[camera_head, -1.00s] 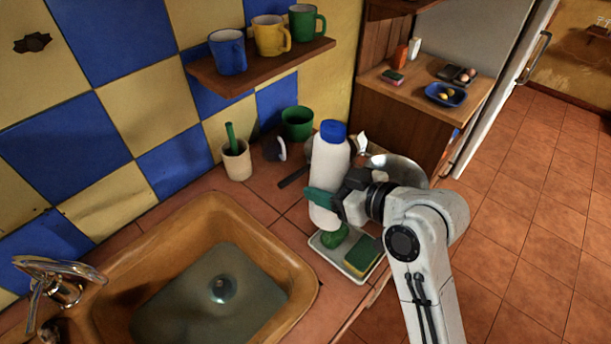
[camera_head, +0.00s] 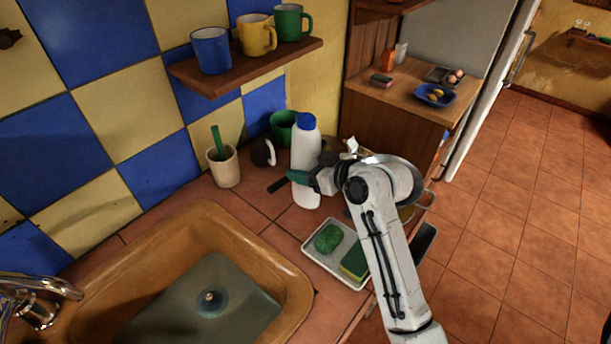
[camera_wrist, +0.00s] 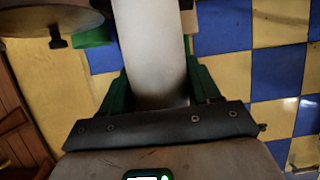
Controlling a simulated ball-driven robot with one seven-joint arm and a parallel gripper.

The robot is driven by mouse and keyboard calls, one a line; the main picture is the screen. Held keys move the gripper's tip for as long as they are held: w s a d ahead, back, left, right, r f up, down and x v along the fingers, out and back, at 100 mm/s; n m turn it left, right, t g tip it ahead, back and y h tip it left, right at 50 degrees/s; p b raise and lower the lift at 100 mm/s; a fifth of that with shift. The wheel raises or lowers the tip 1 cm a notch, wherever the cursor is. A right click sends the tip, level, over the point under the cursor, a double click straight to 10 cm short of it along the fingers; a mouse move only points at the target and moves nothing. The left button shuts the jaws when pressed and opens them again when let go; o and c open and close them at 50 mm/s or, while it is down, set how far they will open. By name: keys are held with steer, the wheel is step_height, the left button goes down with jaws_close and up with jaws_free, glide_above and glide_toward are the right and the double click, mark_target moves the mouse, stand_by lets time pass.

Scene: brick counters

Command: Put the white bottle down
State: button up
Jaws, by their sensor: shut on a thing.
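The white bottle (camera_head: 304,151) with a blue cap stands upright in the head view, at the tiled counter behind the sponge tray. My gripper (camera_head: 302,178) is shut on its lower body, with a green finger across the front. In the wrist view the white bottle (camera_wrist: 150,50) runs up between the green fingers of my gripper (camera_wrist: 158,88). The bottle's base appears at or close to the counter top; I cannot tell whether it touches.
A tray (camera_head: 313,253) with a green scrubber (camera_head: 328,237) and a sponge (camera_head: 355,261) lies in front. The sink (camera_head: 112,282) is at left. A beige cup (camera_head: 224,168), a green mug (camera_head: 283,127) and a metal pan (camera_head: 400,172) stand nearby.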

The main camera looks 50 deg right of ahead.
steer(key=shift+w+d+f, duration=0.3)
steer(key=shift+w+f, duration=0.05)
steer(key=shift+f, duration=0.1)
steer(key=shift+w+d+f+p, duration=0.1)
steer(key=shift+f+p, duration=0.15)
steer(key=shift+f, duration=0.65)
steer(key=shift+w+d+f+p, duration=0.1)
steer(key=shift+f+p, duration=0.15)
steer(key=shift+f, duration=0.65)
steer(key=shift+f, duration=0.1)
steer(key=o, duration=1.2)
steer(key=shift+a, duration=0.1)
steer(key=shift+c, duration=0.2)
steer(key=shift+s, duration=0.1)
steer(key=b+v, duration=0.2)
steer(key=v, duration=1)
